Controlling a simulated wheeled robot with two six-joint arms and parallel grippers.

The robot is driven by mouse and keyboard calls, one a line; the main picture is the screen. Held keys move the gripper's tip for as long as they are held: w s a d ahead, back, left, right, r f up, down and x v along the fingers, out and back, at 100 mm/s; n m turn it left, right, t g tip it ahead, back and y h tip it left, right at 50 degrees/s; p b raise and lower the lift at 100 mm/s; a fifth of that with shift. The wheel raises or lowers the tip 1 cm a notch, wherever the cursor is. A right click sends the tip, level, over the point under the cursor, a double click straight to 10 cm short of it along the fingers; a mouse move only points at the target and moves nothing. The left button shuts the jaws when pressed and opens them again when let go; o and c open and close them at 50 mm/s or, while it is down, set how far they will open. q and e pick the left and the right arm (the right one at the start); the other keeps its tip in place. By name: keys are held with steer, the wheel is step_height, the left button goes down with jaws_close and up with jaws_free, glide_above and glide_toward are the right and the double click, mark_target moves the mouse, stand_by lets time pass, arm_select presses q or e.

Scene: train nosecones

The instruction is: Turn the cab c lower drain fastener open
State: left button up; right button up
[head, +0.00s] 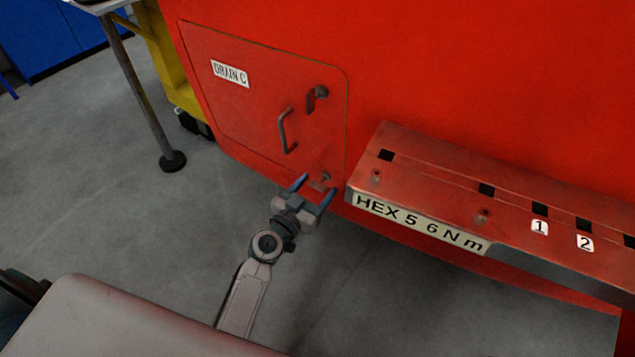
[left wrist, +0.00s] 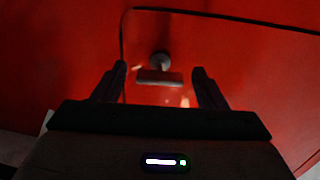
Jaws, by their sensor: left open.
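The red drain C panel (head: 235,105) is on the red cab front in the head view, with a "DRAIN C" label. An upper fastener (head: 318,93) sits near its top right corner, with its wing hanging down. The lower fastener (head: 325,177) is at the panel's bottom right corner, partly hidden by my gripper. My left gripper (head: 318,190) is open just in front of it. In the left wrist view the lower fastener (left wrist: 160,76) shows a round knob and a crosswise bar, lying between the two open fingers (left wrist: 160,92). I see no contact. My right gripper is not in view.
A grey handle (head: 286,131) stands out from the panel. A red shelf (head: 440,175) marked "HEX 5 6 N m" juts out right of my left gripper. A table leg (head: 145,100) and a yellow object (head: 170,60) stand at left. The grey floor (head: 110,210) is open there.

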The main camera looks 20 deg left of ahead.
arm_select(q)
steer(key=shift+w+d, duration=0.15)
steer(key=shift+w, duration=0.35)
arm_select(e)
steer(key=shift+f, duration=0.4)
arm_select(q)
steer(key=c, duration=1)
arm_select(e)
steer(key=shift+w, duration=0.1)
